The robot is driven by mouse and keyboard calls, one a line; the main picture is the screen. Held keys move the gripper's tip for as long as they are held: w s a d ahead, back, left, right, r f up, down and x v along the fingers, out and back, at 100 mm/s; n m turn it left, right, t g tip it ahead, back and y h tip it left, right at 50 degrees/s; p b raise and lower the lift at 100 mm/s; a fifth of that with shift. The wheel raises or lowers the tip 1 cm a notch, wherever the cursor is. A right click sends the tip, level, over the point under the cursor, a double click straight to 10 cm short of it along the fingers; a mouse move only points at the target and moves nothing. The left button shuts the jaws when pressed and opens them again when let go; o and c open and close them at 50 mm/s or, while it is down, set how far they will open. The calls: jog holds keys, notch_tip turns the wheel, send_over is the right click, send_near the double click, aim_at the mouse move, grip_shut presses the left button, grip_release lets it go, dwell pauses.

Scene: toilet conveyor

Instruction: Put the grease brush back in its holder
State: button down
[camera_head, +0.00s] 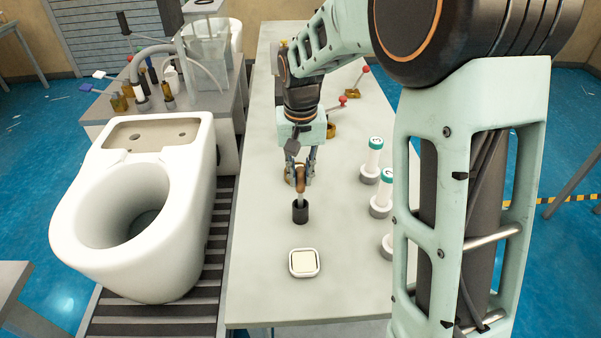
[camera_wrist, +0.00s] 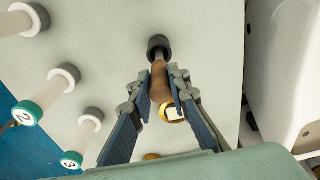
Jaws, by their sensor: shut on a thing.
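The grease brush (camera_head: 300,186) has a brown handle and a paler lower part. It stands roughly upright over the small black cylindrical holder (camera_head: 300,213) on the grey bench. My gripper (camera_head: 301,178) is shut on the brown handle, above the holder. In the wrist view, the brush handle (camera_wrist: 159,84) lies between the two blue-padded fingers of my gripper (camera_wrist: 161,76), and its far end meets the dark holder (camera_wrist: 158,44). The brush's lower end lines up with the holder's mouth. I cannot tell how deep it is inside.
A white square dish (camera_head: 304,263) lies nearer on the bench. White stands with green caps (camera_head: 374,157) line the right side. Brass pieces with red-knobbed handles (camera_head: 358,80) are farther back. A white toilet (camera_head: 180,215) stands on the conveyor at left.

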jog(key=shift+f, duration=0.45)
jog(key=c, duration=1.7)
grip_release()
jog(key=shift+c, duration=0.2)
jog(key=r, duration=0.8)
jog(key=s+r, duration=0.1)
jog(key=r, duration=0.3)
